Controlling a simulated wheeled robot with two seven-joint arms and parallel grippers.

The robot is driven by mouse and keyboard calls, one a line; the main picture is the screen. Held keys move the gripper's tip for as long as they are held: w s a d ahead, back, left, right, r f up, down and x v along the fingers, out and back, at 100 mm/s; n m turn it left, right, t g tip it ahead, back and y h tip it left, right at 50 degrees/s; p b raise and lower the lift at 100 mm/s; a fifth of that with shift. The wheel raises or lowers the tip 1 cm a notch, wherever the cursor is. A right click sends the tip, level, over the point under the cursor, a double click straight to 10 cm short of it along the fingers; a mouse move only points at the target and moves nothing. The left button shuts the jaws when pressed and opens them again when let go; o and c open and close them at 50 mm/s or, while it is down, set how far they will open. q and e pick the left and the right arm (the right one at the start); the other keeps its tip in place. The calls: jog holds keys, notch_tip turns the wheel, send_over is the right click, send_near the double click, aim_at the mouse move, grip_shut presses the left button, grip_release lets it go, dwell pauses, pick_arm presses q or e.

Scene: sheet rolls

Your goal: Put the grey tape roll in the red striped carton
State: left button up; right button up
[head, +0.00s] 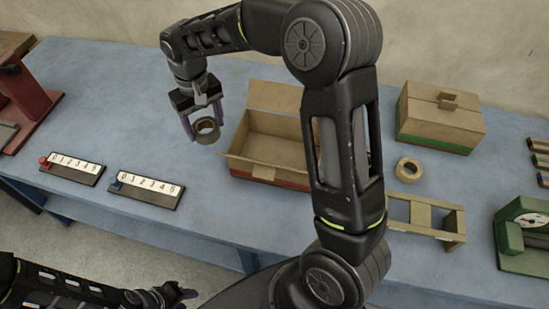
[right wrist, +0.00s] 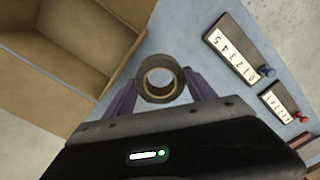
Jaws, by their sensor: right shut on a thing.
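A grey tape roll (head: 207,130) is between the purple fingers of my right gripper (head: 203,122), left of the open carton in the head view. The right wrist view shows the roll (right wrist: 159,79) pinched between both fingers (right wrist: 155,95). The open carton (head: 262,171) has a red stripe along its lower side; its flaps stand open and the part of the inside that shows looks empty. My right arm covers the carton's right end. The carton also shows at upper left in the right wrist view (right wrist: 75,50). My left gripper (head: 186,294) is low in the head view, away from the table objects.
A closed carton with a green stripe (head: 440,122) stands at the right. A tan tape roll (head: 408,170) lies before it, near a wooden frame (head: 430,218). Two number boards (head: 75,168) lie at left. A green dial scale (head: 524,238) stands at far right.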

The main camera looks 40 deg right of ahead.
jog(key=shift+s+d, duration=0.1)
jog(key=shift+d, duration=0.15)
jog(key=s+d+f+n+b, duration=0.2)
jog(key=s+d, duration=0.4)
jog(key=d, duration=0.4)
jog(key=n+b, duration=0.2)
send_over(288, 162)
jog(key=shift+f, duration=0.3)
jog(key=shift+f+p, duration=0.5)
jog(key=shift+f, duration=2.65)
